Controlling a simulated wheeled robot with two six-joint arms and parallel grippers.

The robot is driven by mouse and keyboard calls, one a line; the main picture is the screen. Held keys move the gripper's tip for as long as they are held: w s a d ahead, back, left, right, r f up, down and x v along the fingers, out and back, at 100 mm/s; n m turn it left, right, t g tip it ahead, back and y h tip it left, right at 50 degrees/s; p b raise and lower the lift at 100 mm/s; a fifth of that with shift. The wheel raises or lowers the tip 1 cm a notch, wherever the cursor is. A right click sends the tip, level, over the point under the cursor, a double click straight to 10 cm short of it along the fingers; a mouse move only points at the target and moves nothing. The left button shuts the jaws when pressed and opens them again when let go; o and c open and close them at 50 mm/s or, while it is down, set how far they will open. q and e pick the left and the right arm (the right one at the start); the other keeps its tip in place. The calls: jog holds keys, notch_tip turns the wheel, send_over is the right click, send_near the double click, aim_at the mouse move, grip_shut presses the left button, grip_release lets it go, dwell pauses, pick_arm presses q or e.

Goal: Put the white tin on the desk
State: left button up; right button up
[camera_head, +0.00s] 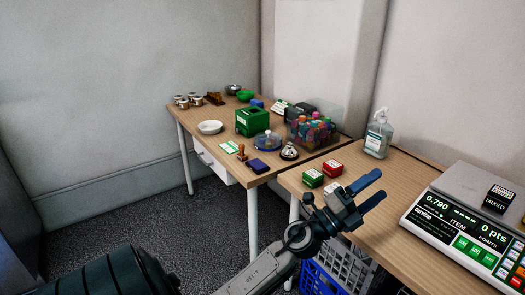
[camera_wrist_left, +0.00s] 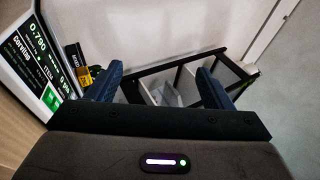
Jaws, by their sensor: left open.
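My left gripper (camera_head: 378,184) is open and empty, with its blue fingers over the right-hand wooden counter (camera_head: 402,178). In the left wrist view the open fingers (camera_wrist_left: 160,78) show nothing between them but the background beyond. The wooden desk (camera_head: 183,117) stands at the back left. A green tin (camera_head: 312,178) and a red tin (camera_head: 332,168) sit on the counter's far left corner. A small whitish thing (camera_head: 331,187) shows just behind my gripper, mostly hidden; I cannot tell whether it is the white tin. My right gripper is not in view.
The desk holds a white dish (camera_head: 210,127), a green box (camera_head: 252,121), a bell (camera_head: 289,152) and a clear bin of colourful items (camera_head: 313,130). A sanitizer bottle (camera_head: 378,135) and a scale (camera_head: 455,215) stand on the counter. Crates (camera_head: 345,262) are below it.

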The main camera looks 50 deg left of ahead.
pick_arm(q)
jog(key=s+a+f+n+g+y, duration=0.45)
jog(key=f+n+y, duration=0.25)
jog(key=f+n, duration=0.25)
jog(key=s+a+f+n+g+y, duration=0.4)
jog(key=s+f+n+y, duration=0.25)
jog(key=f+n, duration=0.35)
jog(key=s+d+f+n+g+h, duration=0.1)
jog(key=s+d+f+g+h, duration=0.1)
jog(key=s+f+g, duration=0.3)
jog(key=s+d+f+n+g+h, duration=0.2)
jog(key=s+d+f+g, duration=0.3)
jog(key=s, duration=0.9)
notch_tip(320, 180, down, 2)
jog(key=shift+s+d+f, duration=0.1)
jog(key=shift+s+d, duration=0.05)
jog(key=shift+s, duration=0.1)
